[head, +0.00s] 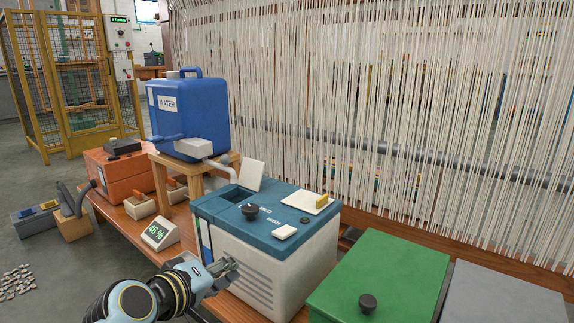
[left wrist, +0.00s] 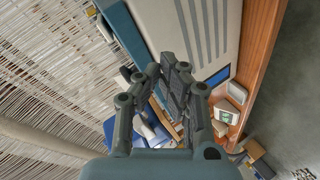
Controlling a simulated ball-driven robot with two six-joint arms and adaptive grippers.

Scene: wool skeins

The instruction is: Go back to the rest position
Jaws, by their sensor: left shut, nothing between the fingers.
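My left gripper (head: 229,268) is in the head view at the lower middle, in front of the blue-topped white machine (head: 258,262). Its fingers are together with nothing between them. In the left wrist view my left gripper (left wrist: 165,75) shows with its fingers close together, and the white side of the machine (left wrist: 200,30) lies beyond them. I cannot tell from these views whether the fingers touch the machine. My right gripper is not in view.
A blue water tank (head: 189,112) stands on a wooden stand left of the machine. A small display (head: 160,235) sits on the bench near my left arm. A green box (head: 378,277) stands right of the machine. White yarn strands (head: 400,110) hang behind. Open floor lies at left.

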